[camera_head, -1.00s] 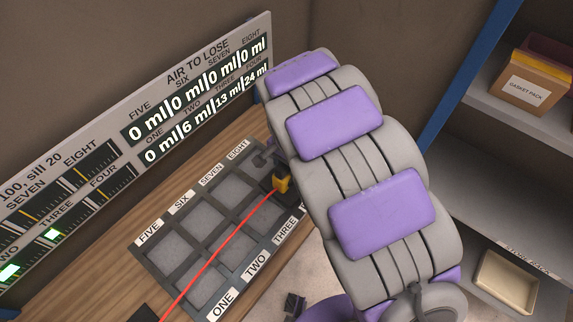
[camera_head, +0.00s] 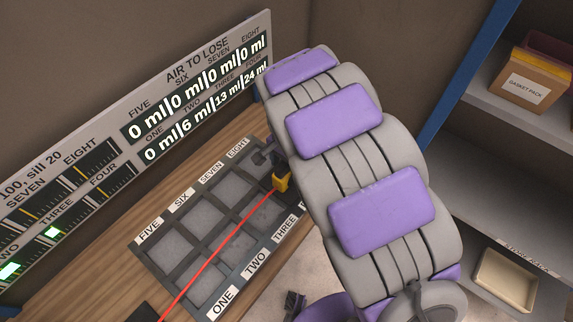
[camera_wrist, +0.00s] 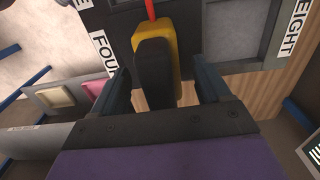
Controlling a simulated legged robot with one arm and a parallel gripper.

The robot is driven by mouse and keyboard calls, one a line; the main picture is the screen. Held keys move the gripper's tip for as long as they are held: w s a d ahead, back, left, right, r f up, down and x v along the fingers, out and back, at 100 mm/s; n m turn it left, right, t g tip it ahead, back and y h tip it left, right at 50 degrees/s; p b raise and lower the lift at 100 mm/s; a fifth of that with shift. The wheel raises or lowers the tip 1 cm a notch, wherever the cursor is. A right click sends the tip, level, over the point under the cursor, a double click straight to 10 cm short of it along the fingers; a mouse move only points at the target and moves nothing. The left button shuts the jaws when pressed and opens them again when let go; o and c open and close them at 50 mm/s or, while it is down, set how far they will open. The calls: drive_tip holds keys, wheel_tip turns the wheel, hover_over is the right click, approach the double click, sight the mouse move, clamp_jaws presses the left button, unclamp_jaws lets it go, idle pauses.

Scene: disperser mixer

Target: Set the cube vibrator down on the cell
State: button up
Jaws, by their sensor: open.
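The cube vibrator (camera_head: 281,182) is a small yellow and black block with a red cord, at the right end of the labelled cell tray (camera_head: 205,312). In the wrist view the vibrator (camera_wrist: 152,58) lies between the two dark fingers of my gripper (camera_wrist: 161,80). The fingers are open, with a gap on each side of it. The labels FOUR and EIGHT flank it in that view, and it is over the tray near those cells. I cannot tell whether its underside touches a cell. In the head view my arm hides most of the gripper.
A display board (camera_head: 200,85) stands behind the tray, reading 6 ml for TWO, 13 ml for THREE and 24 ml for FOUR. The red cord (camera_head: 220,245) crosses the tray. Shelves at right hold a gasket pack box (camera_head: 537,85) and a beige bin (camera_head: 505,280).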

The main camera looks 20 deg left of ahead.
wheel_tip(320, 180, up, 17)
drive_tip(key=p, duration=0.2)
drive_tip(key=shift+f, duration=0.2)
drive_tip(key=shift+w, duration=0.1)
idle(0.6)
drive_tip(key=s+d+r, duration=0.1)
drive_tip(key=s+d, duration=0.2)
drive_tip(key=d, duration=0.4)
drive_tip(key=s+d+r+n, duration=0.1)
drive_tip(key=s+d, duration=0.3)
drive_tip(key=d, duration=0.2)
drive_tip(key=s+d+r, duration=0.1)
drive_tip(key=s+d, duration=0.2)
drive_tip(key=d, duration=0.4)
drive_tip(key=s+d+f+n+g, duration=0.1)
drive_tip(key=s+d+f, duration=0.1)
drive_tip(key=s, duration=0.6)
drive_tip(key=s+d+f+n+b, duration=0.1)
drive_tip(key=s+d+n, duration=0.1)
drive_tip(key=s+d, duration=0.3)
drive_tip(key=s, duration=0.3)
drive_tip(key=shift+s+f+g, duration=0.35)
drive_tip(key=shift+f+g, duration=0.05)
drive_tip(key=shift+c, duration=0.3)
